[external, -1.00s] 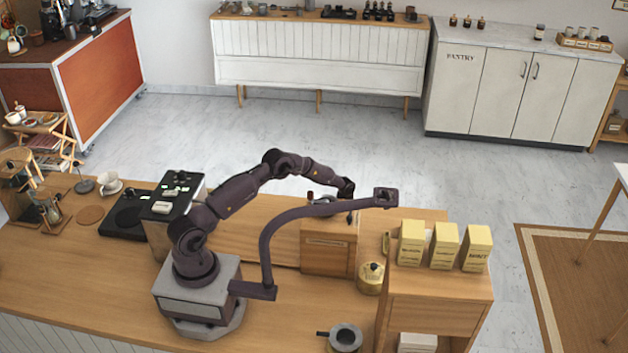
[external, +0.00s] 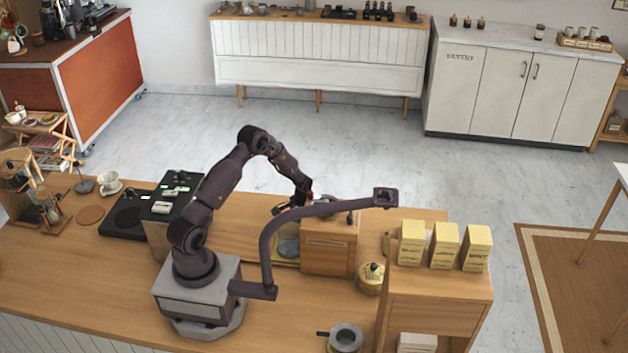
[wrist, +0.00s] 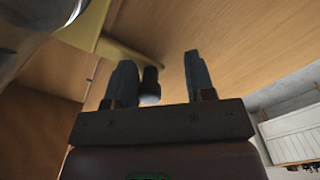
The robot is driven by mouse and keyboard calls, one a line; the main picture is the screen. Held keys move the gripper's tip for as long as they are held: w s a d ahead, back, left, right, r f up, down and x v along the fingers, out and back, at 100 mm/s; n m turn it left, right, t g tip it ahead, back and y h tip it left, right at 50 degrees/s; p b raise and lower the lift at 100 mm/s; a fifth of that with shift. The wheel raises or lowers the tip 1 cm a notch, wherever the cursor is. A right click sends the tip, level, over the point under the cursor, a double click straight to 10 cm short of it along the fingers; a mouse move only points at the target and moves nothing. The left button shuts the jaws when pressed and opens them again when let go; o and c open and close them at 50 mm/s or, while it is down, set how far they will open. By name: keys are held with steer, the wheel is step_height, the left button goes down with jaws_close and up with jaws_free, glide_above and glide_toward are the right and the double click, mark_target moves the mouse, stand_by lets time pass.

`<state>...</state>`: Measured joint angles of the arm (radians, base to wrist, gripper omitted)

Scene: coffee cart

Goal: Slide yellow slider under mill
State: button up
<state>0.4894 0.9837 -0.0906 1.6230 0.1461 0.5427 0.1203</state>
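The mill (external: 328,245) is a wooden box with a metal top, standing on the counter right of my arm; its top is partly hidden by a dark curved bar. In the wrist view, a pale yellow bar (wrist: 135,53), which looks like the yellow slider, slants across the upper left. A dark rounded knob (wrist: 149,84) shows beyond my gripper (wrist: 160,78), between its fingers in the picture. I cannot tell whether it touches them. The fingers are apart.
A glass jar (external: 288,242) stands just left of the mill. A yellow canister (external: 371,278) is to its right, near a wooden shelf carrying yellow boxes (external: 444,246). A dark-handled round metal item (external: 345,338) lies in front. Bare counter (external: 110,280) extends left of my base.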

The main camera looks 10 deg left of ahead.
steer(key=a, duration=0.5)
steer(key=shift+w+r, duration=0.1)
steer(key=shift+r, duration=0.15)
step_height(320, 180, up, 12)
steer(key=s+a+r+n, duration=0.2)
steer(key=s+a+r, duration=0.3)
steer(key=shift+s+a+r+n, duration=0.25)
steer(key=shift+a+r+n, duration=0.05)
steer(key=shift+r+n, duration=0.1)
